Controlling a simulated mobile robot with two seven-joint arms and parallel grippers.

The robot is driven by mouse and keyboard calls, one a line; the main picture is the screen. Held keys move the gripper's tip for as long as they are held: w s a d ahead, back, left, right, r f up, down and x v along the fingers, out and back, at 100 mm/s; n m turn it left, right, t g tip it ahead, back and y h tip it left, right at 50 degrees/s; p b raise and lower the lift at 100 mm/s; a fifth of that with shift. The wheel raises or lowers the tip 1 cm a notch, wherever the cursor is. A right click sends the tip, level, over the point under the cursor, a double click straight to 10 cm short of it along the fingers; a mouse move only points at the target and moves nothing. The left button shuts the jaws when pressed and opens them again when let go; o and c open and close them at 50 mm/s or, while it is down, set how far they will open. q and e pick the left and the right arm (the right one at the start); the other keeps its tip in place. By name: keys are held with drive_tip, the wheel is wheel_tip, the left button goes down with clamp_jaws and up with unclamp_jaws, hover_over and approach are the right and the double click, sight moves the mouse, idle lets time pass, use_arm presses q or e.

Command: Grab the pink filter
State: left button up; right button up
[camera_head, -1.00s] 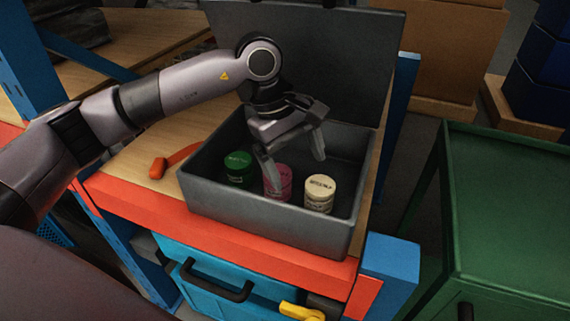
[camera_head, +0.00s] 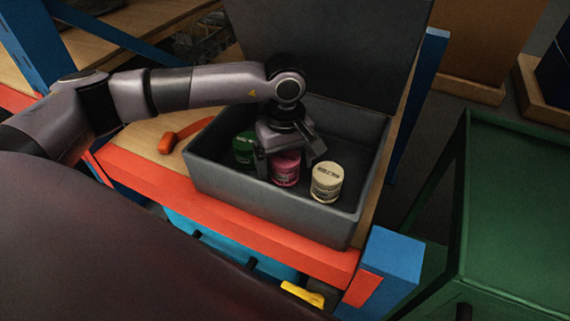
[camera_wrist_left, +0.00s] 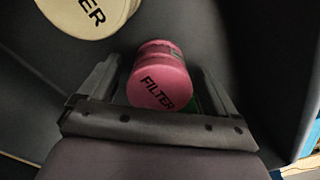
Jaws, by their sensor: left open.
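The pink filter (camera_head: 286,168) stands in the open grey box (camera_head: 270,208), between a green filter (camera_head: 244,148) and a cream filter (camera_head: 327,182). My left gripper (camera_head: 287,163) reaches down into the box with its fingers open on either side of the pink filter. In the left wrist view the pink filter (camera_wrist_left: 160,78) lies between the two spread fingers (camera_wrist_left: 158,90), with gaps at its sides. The cream filter (camera_wrist_left: 88,12) shows at the top left there, and the green one is almost wholly hidden. My right gripper is not in view.
The grey box stands on a wooden bench with an orange front edge (camera_head: 225,220), its lid raised at the back. An orange-handled tool (camera_head: 168,143) lies left of the box. A green cabinet (camera_head: 515,200) stands to the right.

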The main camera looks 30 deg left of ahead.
use_arm(q)
drive_tip(key=c, duration=1.1)
